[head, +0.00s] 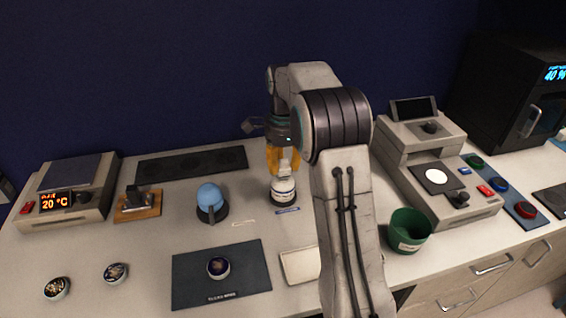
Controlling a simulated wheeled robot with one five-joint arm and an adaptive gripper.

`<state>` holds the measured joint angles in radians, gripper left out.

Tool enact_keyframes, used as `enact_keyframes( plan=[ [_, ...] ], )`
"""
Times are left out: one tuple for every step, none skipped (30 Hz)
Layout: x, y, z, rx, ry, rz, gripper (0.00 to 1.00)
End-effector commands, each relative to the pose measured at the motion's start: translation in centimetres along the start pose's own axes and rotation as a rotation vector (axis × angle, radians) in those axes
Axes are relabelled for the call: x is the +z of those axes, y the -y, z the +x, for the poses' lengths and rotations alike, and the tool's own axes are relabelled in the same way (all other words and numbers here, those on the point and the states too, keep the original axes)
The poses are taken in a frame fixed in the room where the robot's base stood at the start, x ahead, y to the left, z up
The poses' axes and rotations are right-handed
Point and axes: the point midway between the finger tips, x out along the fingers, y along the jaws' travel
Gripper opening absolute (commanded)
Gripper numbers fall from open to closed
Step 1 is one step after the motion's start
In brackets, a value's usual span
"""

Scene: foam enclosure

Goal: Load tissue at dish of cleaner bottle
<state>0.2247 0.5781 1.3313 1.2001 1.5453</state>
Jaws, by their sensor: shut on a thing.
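The cleaner bottle (284,190) stands upright on the bench behind my forearm, with a white, labelled body and dark base. My gripper (283,160), with orange fingers, points down right above the bottle. It is shut on a small white piece that looks like the tissue (285,167). The tissue is at the bottle's top, over the dish. The dish itself is mostly hidden, and I cannot tell whether the tissue touches it.
A blue dome on a dark base (211,203) stands left of the bottle. A dark mat (190,290) with a round tin and a pale pad (299,266) lie in front. A green bin (408,231) and a grey instrument (440,180) stand to the right; a heater (90,205) is far left.

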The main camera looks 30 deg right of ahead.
Motion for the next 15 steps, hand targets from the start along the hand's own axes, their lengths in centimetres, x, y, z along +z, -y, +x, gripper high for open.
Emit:
enact_keyframes(
  plan=[
    [0.00,-0.01,0.11,0.000,0.000,0.000,0.07],
    [0.00,-0.01,0.14,0.000,0.000,0.000,0.07],
    [0.00,-0.01,0.19,0.000,0.000,0.000,0.07],
    [0.00,-0.01,0.22,0.000,0.000,0.000,0.07],
    [0.00,-0.01,0.25,0.000,0.000,0.000,0.07],
    [0.00,-0.01,0.29,0.000,0.000,0.000,0.07],
    [0.00,-0.01,0.33,0.000,0.000,0.000,0.07],
    [0.00,-0.01,0.36,0.000,0.000,0.000,0.07],
    [0.00,-0.01,0.40,0.000,0.000,0.000,0.07],
    [0.00,-0.02,0.43,0.000,0.000,0.000,0.07],
    [0.00,-0.02,0.46,0.000,0.000,0.000,0.07],
    [0.00,-0.02,0.50,0.000,0.000,0.000,0.07],
    [0.00,-0.02,0.53,0.000,0.000,0.000,0.07],
    [0.00,-0.02,0.57,0.000,0.000,0.000,0.07],
    [0.00,-0.02,0.61,0.000,0.000,0.000,0.07]
  ],
)
